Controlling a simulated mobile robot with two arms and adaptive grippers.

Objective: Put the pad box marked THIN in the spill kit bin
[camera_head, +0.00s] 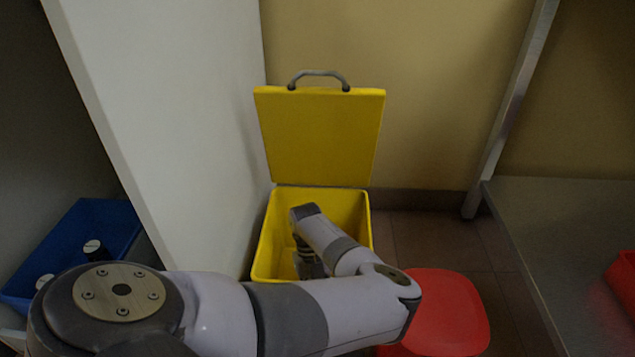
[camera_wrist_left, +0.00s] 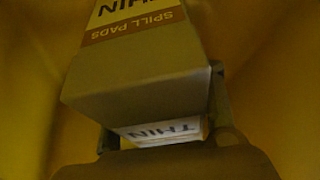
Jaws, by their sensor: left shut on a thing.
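The spill kit bin (camera_head: 262,240) is yellow, and its lid (camera_head: 318,138) stands open against the wall in the head view. My left gripper (camera_head: 310,265) reaches down inside the bin, partly hidden by my own arm. In the left wrist view the gripper (camera_wrist_left: 165,125) is shut on the pad box (camera_wrist_left: 140,75), whose label reads THIN and SPILL PADS, upside down in that picture. A white face marked THIN (camera_wrist_left: 165,132) shows below it between the fingers. Yellow bin walls surround the box. I cannot tell whether it touches the bin floor. My right gripper is not in view.
A white panel (camera_head: 175,110) stands close on the bin's left. A blue crate (camera_head: 95,225) with dark bottles is at far left. A red lidded thing (camera_head: 450,305) stands right of the bin, and a grey table (camera_head: 570,235) is at right.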

